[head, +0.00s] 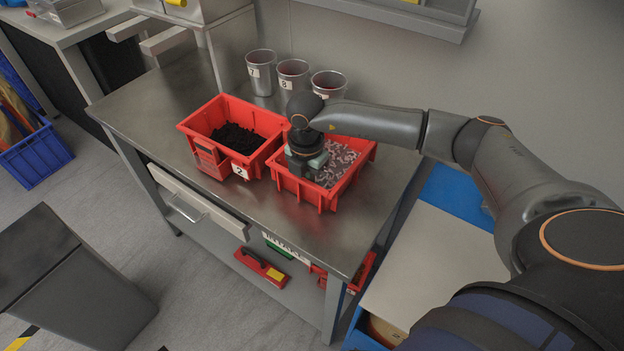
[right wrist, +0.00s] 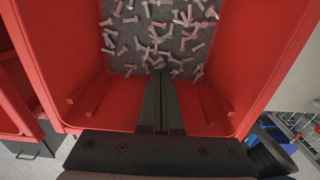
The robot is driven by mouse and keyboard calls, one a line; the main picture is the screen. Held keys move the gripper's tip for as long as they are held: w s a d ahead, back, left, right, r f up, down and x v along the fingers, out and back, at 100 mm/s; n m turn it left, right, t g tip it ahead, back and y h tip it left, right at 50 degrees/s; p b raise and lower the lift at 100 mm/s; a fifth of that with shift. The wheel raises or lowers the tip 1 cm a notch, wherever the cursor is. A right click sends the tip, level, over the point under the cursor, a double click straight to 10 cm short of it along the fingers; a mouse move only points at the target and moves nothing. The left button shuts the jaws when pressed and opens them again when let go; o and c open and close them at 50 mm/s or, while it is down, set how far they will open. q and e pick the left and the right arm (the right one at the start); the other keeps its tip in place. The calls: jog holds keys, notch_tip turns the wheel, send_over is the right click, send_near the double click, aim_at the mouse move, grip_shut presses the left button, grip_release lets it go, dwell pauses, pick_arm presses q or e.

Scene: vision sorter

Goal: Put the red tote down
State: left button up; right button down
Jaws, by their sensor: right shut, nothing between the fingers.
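Two red totes stand side by side on the metal workbench. The right red tote (head: 318,197) holds many small pale pink and grey bolt-like pieces; it also fills much of the right wrist view (right wrist: 270,45). The left red tote (head: 192,132) holds black pieces and bears a label with a 2. My right gripper (head: 306,165) is at the right tote, over its left part. In the right wrist view its two fingers (right wrist: 160,74) are pressed together with nothing between them, pointing into the tote. My left gripper is not in view.
Several metal cups (head: 261,72) stand behind the totes against the wall. The workbench (head: 150,105) is bare left of the totes and at its front right corner. A grey bin (head: 85,290) stands on the floor at the front left.

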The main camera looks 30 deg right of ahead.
jog(key=s+a, duration=0.2)
jog(key=a, duration=0.4)
jog(key=s+a+p, duration=0.1)
jog(key=s+a, duration=0.2)
jog(key=a, duration=0.4)
jog(key=shift+s+a, duration=0.3)
jog(key=shift+s, duration=0.05)
jog(key=shift+d, duration=0.1)
